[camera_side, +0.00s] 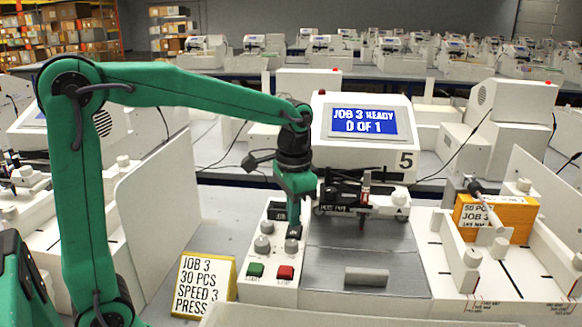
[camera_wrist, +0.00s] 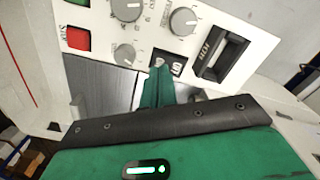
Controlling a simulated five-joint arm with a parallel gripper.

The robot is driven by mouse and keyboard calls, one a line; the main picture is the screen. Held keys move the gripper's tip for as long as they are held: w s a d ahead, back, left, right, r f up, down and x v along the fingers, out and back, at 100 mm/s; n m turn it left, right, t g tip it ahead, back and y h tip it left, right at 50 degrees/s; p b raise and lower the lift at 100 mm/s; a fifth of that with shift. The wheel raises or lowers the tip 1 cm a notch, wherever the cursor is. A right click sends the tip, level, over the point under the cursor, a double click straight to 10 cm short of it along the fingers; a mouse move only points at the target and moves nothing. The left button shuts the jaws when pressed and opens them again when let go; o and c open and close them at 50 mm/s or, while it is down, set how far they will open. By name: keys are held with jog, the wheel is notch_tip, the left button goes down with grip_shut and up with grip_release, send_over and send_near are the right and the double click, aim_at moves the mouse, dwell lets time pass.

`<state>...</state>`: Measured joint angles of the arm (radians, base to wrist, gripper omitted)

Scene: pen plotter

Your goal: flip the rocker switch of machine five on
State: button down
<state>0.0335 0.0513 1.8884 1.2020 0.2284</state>
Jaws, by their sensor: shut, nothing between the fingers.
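Machine five (camera_side: 405,160) carries a "5" label, and its lit blue screen (camera_side: 363,122) reads "JOB 3 READY 0 OF 1". Its white control panel (camera_side: 253,225) also shows in the wrist view (camera_wrist: 258,40). A small black rocker switch (camera_wrist: 176,67) with white marks sits there, partly hidden by my fingertips; its tilt cannot be told. My gripper (camera_side: 293,226) is shut and empty, pointing down at this switch. In the wrist view my green fingertips (camera_wrist: 158,72) overlap the switch's near edge; whether they touch it is unclear.
Knobs (camera_wrist: 183,20), a red button (camera_wrist: 77,38) and a larger black-framed switch (camera_wrist: 222,55) surround the fingertips. A job card (camera_side: 205,285) stands left of the panel. A pen carriage (camera_side: 365,200) is close on the right. An orange box (camera_side: 492,218) sits further right.

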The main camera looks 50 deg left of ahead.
aim_at(293, 233)
jog(key=shift+r, duration=2.5)
